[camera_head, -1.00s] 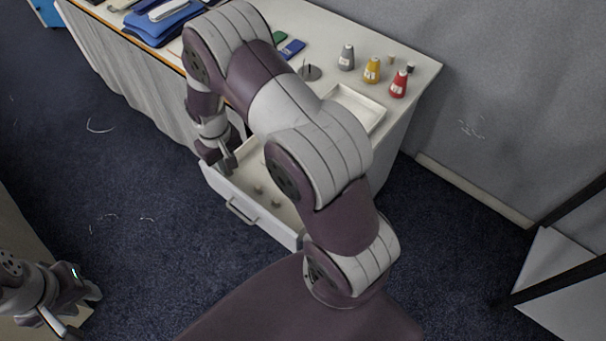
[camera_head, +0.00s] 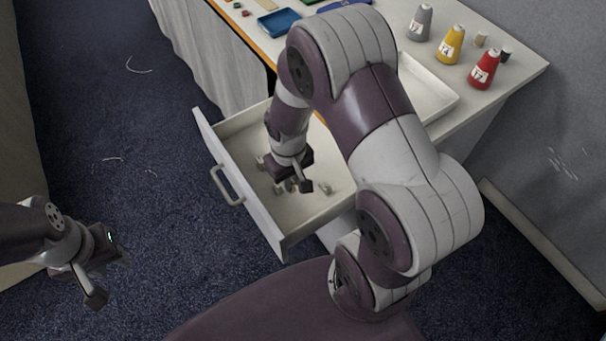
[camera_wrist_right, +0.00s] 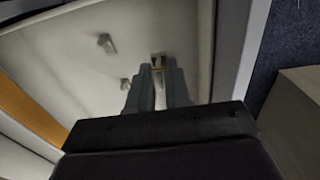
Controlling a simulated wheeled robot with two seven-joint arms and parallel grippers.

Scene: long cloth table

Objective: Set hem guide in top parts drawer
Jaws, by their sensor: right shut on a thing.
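The open white drawer (camera_head: 205,130) sticks out from under the table, its handle on the outer face. My right gripper (camera_head: 294,187) is over the inside of the drawer, pointing down. In the right wrist view its fingers (camera_wrist_right: 158,78) are shut on a small brass-coloured piece, the hem guide (camera_wrist_right: 157,62), mostly hidden between the fingertips. I cannot tell whether it touches the drawer floor. My left gripper (camera_head: 98,280) hangs over the carpet at the left, away from the drawer; its jaw gap is unclear.
Small metal parts lie in the drawer, one (camera_head: 325,188) right of my gripper and another (camera_wrist_right: 106,43) in the wrist view. On the table stand grey (camera_head: 421,22), yellow (camera_head: 450,45) and red (camera_head: 484,69) cones and a white tray (camera_head: 446,104).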

